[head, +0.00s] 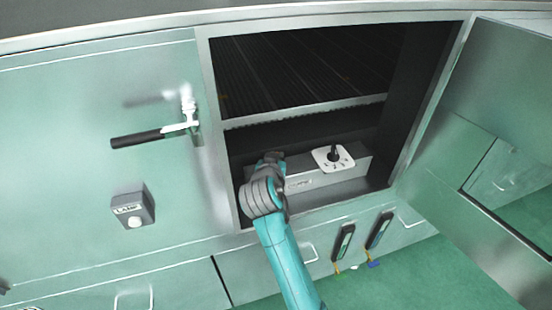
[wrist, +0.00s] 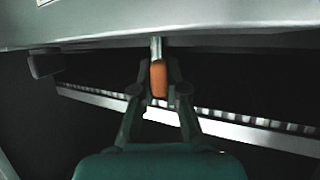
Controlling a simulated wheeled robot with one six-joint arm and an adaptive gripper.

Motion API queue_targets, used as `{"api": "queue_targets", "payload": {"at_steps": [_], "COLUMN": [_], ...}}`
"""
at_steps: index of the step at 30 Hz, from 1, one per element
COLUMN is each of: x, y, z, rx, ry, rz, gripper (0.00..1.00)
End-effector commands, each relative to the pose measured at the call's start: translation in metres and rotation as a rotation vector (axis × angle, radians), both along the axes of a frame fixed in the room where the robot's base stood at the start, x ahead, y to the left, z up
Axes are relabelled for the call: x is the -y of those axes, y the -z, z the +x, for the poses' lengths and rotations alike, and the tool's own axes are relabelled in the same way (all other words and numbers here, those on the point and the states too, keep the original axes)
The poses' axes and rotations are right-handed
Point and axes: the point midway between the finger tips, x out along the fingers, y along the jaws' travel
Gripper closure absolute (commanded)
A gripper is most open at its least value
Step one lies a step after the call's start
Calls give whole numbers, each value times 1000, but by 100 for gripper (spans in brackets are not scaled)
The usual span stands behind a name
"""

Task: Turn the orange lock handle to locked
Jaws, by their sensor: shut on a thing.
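The orange lock handle (wrist: 158,79) shows in the wrist view. It hangs upright from a short metal stem under a pale grey surface. My gripper (wrist: 159,88) is shut on the handle, with one finger on each side of it. In the head view my arm reaches into the open compartment, and its wrist hides the gripper and the orange handle there. A grey box (head: 325,178) lies along the compartment floor, with my wrist at its left end.
A white plate with a black knob (head: 333,157) sits on the grey box. An open door (head: 500,110) stands at the right. A black-handled lever (head: 150,137) and a lamp box (head: 133,208) are on the left panel. A ribbed shelf edge (head: 305,111) crosses the compartment.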

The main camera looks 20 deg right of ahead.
Motion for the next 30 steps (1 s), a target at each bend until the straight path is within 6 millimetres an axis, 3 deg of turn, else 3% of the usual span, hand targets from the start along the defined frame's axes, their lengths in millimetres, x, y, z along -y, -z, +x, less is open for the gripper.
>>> {"api": "queue_targets", "payload": {"at_steps": [20, 21, 23, 30], "x": [0, 0, 0, 0], "y": [0, 0, 0, 0], "z": [0, 0, 0, 0], "rx": [-1, -1, -1, -1], "ry": [72, 72, 72, 72], "rz": [0, 0, 0, 0], "gripper": [100, 78, 63, 62]}}
